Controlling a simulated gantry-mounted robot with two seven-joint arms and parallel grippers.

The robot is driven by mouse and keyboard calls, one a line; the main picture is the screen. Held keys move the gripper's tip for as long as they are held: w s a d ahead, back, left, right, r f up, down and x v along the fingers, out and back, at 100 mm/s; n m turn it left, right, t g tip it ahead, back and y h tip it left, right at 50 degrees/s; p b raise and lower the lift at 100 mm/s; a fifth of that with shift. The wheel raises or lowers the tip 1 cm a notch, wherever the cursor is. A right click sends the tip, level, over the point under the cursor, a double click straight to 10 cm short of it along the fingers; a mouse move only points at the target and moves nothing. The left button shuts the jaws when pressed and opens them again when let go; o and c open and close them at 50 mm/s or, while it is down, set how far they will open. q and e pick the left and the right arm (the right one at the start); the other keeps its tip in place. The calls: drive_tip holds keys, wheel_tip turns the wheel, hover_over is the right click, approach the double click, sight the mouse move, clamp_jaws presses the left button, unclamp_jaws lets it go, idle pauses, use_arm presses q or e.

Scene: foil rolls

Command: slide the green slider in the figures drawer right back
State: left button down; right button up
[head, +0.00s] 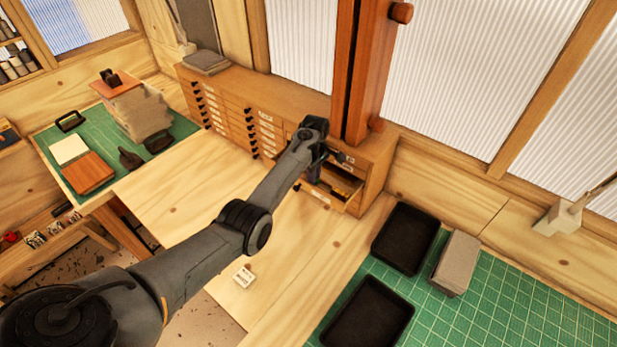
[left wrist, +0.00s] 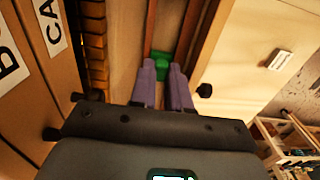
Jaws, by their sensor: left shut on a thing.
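The figures drawer (head: 347,203) stands pulled out from the right end of the wooden cabinet (head: 228,90); its label is too small to read. The green slider (left wrist: 164,58) shows in the left wrist view, in a wooden channel of the drawer. My left gripper (left wrist: 162,66) has its two purple fingers shut on the green slider, with green showing between and just beyond the tips. In the head view my left gripper (head: 316,172) is over the open drawer, and the slider is hidden there. My right gripper is in neither view.
Two black trays (head: 405,238) (head: 368,314) and a grey block (head: 456,263) are on the right, on or beside a green mat (head: 510,300). A small white box (head: 243,276) lies on the bench. A wooden post (head: 365,70) rises beside the drawer. The bench left of the drawer is mostly clear.

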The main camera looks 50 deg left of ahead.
use_arm(q)
drive_tip(key=shift+a, duration=0.1)
drive_tip(key=c, duration=1.5)
unclamp_jaws()
drive_tip(key=shift+o, duration=0.7)
drive_tip(key=shift+s+a, duration=0.15)
wheel_tip(320, 180, up, 11)
drive_tip(key=b, duration=0.1)
drive_tip(key=shift+b, duration=0.35)
drive_tip(key=shift+f, duration=0.1)
